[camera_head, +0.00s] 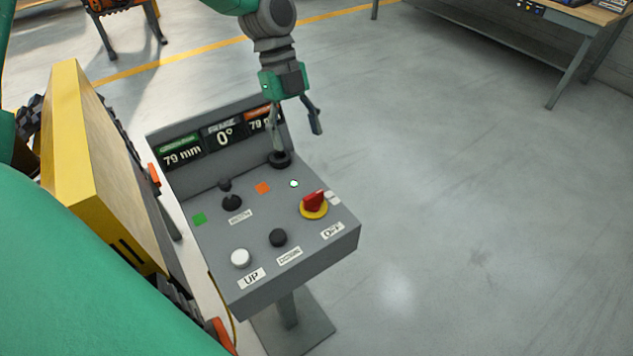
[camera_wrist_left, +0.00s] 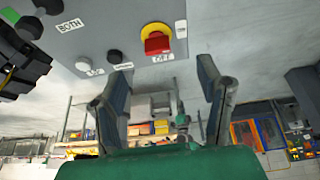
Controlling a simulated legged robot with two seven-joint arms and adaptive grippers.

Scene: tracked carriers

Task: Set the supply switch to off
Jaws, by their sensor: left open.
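The supply switch (camera_head: 313,202) is a red rotary knob on a round yellow base, at the right side of a grey control panel (camera_head: 215,265). An OFF label (camera_head: 332,230) sits beside it, toward the panel's front edge. The wrist view also shows the red knob (camera_wrist_left: 157,43), its yellow ring and the OFF label (camera_wrist_left: 163,58). My left gripper (camera_head: 297,132) is open and empty above the far right part of the panel, apart from the knob. In the wrist view the knob appears beyond the gap between its fingers (camera_wrist_left: 162,75). My right gripper is not in view.
The panel also carries a white UP button (camera_head: 240,258), a black DOWN button (camera_head: 278,237), a black lever (camera_head: 231,202) and a small lit lamp (camera_head: 294,183). Its display (camera_head: 223,137) reads 79 mm and 0°. A yellow-edged carrier (camera_head: 110,170) stands close at left. Floor at right is clear.

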